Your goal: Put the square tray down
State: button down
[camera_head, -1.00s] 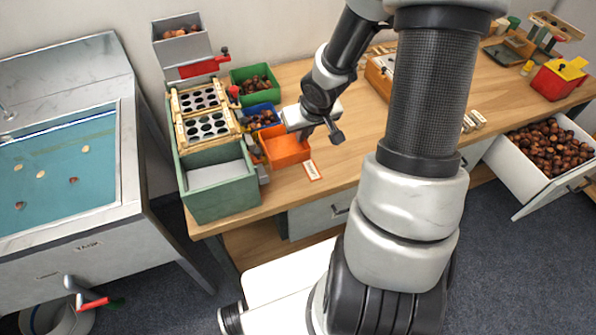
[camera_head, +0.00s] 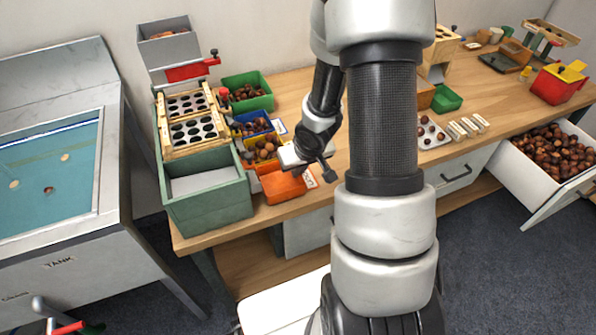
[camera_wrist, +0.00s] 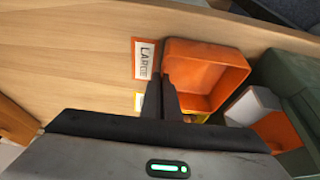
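The orange square tray (camera_head: 284,187) is at the front edge of the wooden bench, beside the green box. In the wrist view the tray (camera_wrist: 205,75) looks empty, and a white "LARGE" label (camera_wrist: 146,58) lies beside it. My gripper (camera_wrist: 161,80) has its two dark fingers close together at the tray's near left side, seemingly pinching its wall. In the head view my gripper (camera_head: 291,158) is over the tray's back edge, with its fingertips largely hidden. I cannot tell whether the tray's bottom fully touches the bench.
A yellow tray (camera_head: 250,153) and a blue tray (camera_head: 238,131) with chestnuts stand behind the orange tray. The green box (camera_head: 207,205) is close on its left. A green tray (camera_head: 262,103) is further back. An open chestnut drawer (camera_head: 516,190) juts out at right.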

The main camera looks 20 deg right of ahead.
jog(key=shift+f, duration=0.1)
jog(key=shift+f, duration=0.15)
jog(key=c, duration=2)
grip_release()
jog(key=shift+c, duration=0.2)
jog(key=shift+r, duration=0.2)
jog(key=shift+r, duration=0.3)
jog(key=p+v, duration=0.7)
jog(key=v, duration=0.4)
jog(key=shift+s+r, duration=0.25)
